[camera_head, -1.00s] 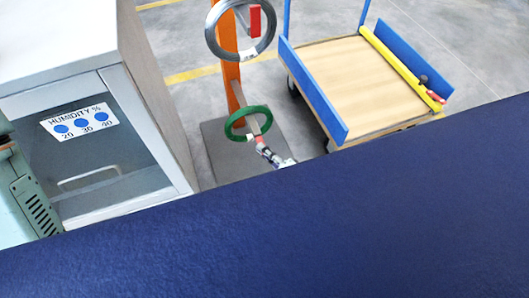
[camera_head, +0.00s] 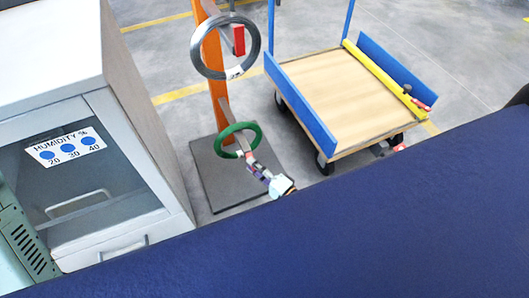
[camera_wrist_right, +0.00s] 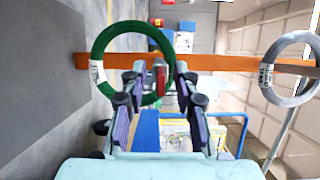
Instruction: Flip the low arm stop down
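An orange post (camera_head: 212,75) carries two arms. The low arm holds a green coil (camera_head: 238,127), which also shows in the right wrist view (camera_wrist_right: 107,45). The low arm's red stop (camera_wrist_right: 160,76) shows in the right wrist view, beyond and between my right fingers and inside the coil's ring. My right gripper (camera_head: 257,168) is just in front of the green coil. In the right wrist view (camera_wrist_right: 157,88) its fingers are apart and empty. I cannot tell whether they touch the coil. My left gripper is not in view.
The upper arm bears a silver coil (camera_head: 197,55) and a red stop (camera_head: 238,40). A blue-sided cart (camera_head: 300,105) with a yellow bar (camera_head: 380,75) stands to the right. A grey cabinet (camera_head: 140,110) with a humidity label stands left. A dark blue surface covers the lower foreground.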

